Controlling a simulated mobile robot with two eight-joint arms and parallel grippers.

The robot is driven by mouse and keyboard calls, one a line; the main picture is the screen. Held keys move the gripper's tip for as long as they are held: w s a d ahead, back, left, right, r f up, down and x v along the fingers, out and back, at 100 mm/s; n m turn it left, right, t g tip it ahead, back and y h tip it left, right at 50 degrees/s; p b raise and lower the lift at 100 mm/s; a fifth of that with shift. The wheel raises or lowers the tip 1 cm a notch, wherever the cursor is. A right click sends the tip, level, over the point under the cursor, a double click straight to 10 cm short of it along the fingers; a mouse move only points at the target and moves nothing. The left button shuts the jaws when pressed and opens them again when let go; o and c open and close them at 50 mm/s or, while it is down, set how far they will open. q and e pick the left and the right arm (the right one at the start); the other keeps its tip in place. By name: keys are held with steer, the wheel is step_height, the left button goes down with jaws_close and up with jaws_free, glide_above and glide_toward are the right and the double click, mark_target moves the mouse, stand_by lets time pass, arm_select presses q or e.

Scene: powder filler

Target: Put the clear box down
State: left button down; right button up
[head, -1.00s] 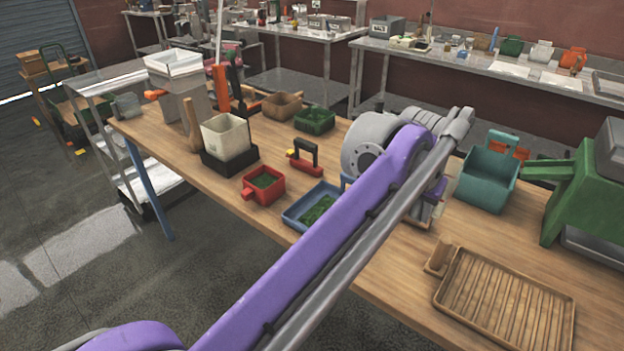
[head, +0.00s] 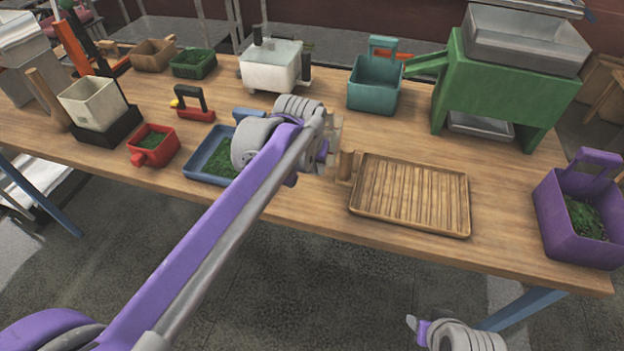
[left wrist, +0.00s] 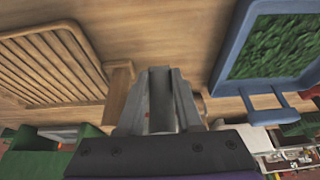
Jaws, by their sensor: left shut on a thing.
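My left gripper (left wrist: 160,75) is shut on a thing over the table. In the head view, my wrist mostly hides it. A pale, see-through piece (head: 334,128), which looks like part of the clear box, shows just beyond the wrist. The rest of it is hidden. In the left wrist view the fingers point down at the wooden table, between the slatted wooden tray (left wrist: 45,65) and the blue tray (left wrist: 228,50). I cannot tell how high the held thing is. Part of my right gripper (head: 414,324) shows at the bottom of the head view; its jaws are unclear.
The slatted tray's handle (head: 346,165) is close to my left gripper. Behind stand a white container (head: 270,74), a teal bin (head: 373,95) and a green machine (head: 480,95). A purple bin (head: 565,235) is at right. Bare table (head: 310,230) shows along the front edge.

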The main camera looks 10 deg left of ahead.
mark_target(314, 184)
arm_select(q)
steer(key=shift+f, duration=2.35)
steer(key=shift+f, duration=0.1)
steer(key=c, duration=0.6)
jaws_free()
steer(key=shift+b, duration=0.3)
